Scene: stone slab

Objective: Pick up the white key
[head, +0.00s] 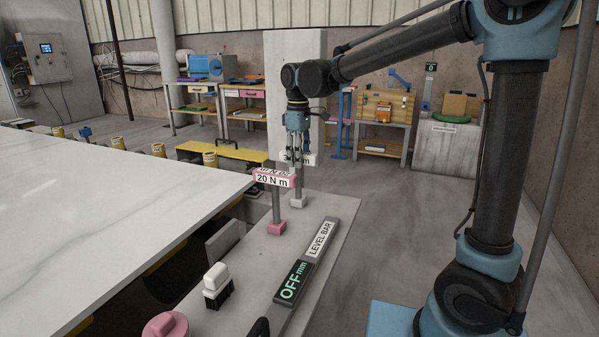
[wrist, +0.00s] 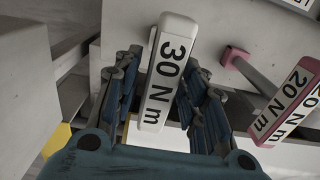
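The white key, a T-shaped tool marked "30 N m", stands upright on the grey slab-end table, its handle (head: 312,160) just below my gripper (head: 298,150). In the wrist view the white handle (wrist: 167,75) lies lengthwise between the two blue-grey fingers of my gripper (wrist: 163,90). The fingers are spread on either side of the handle; a gap shows on the left, and contact on the right is hard to tell.
A pink key marked "20 N m" (head: 272,179) stands close in front and left, and also shows in the wrist view (wrist: 290,105). The grey table (head: 335,215) carries a level bar (head: 320,238), a white-and-black brush-like item (head: 217,287) and a pink knob (head: 166,325). A white stone slab (head: 110,210) lies left.

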